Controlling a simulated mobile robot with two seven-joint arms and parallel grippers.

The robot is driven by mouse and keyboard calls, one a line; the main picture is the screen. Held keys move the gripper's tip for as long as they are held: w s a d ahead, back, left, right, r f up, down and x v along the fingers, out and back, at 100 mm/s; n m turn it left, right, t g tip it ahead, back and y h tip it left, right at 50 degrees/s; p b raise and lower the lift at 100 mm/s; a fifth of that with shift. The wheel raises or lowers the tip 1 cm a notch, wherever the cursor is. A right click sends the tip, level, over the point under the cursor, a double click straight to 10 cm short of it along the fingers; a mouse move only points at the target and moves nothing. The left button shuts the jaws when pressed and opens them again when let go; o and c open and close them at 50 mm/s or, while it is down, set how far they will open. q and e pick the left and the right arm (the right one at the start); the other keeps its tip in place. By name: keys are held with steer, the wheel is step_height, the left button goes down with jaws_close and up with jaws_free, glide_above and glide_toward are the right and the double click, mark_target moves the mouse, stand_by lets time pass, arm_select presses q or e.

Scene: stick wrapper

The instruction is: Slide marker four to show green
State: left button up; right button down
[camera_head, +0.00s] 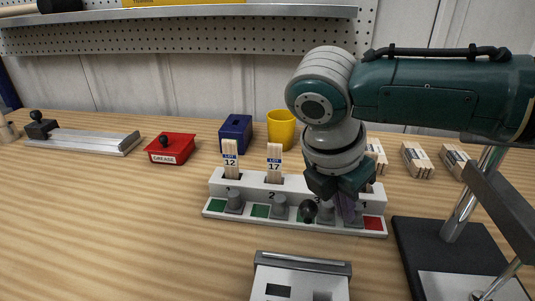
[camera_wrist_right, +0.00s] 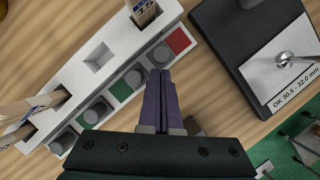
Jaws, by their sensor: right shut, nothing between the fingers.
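The white marker rack (camera_head: 255,186) stands on the table, with a row of grey sliding knobs along its front. Markers one, two and three show green, with the green patch left of each knob. Marker four shows a red patch (camera_head: 373,223) right of its knob; the red also shows in the wrist view (camera_wrist_right: 179,41). The knob of marker four (camera_wrist_right: 157,54) is at the left of its slot. My right gripper (camera_head: 348,218) is shut and empty, its purple fingertips (camera_wrist_right: 161,73) low at the front of that knob; contact is unclear. My left gripper is out of view.
Wooden stick bundles with tags 12 (camera_head: 230,162) and 17 (camera_head: 274,164) stand in the rack. A grey device (camera_head: 300,267) is in front, and a dark gauge stand (camera_head: 410,243) is at the right. A red grease box (camera_head: 170,148), blue box (camera_head: 235,133) and yellow cup (camera_head: 281,130) stand behind.

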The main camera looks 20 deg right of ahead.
mark_target(371, 228)
steer(key=shift+f, duration=0.1)
steer(key=p, duration=0.1)
steer(key=s+d+p, duration=0.1)
steer(key=d+p, duration=0.1)
steer(key=shift+s+d+r, duration=0.25)
steer(key=shift+s, duration=0.05)
steer(key=shift+s+d, duration=0.15)
steer(key=shift+d, duration=0.2)
steer(key=shift+s+d+f, duration=0.1)
steer(key=shift+f, duration=0.2)
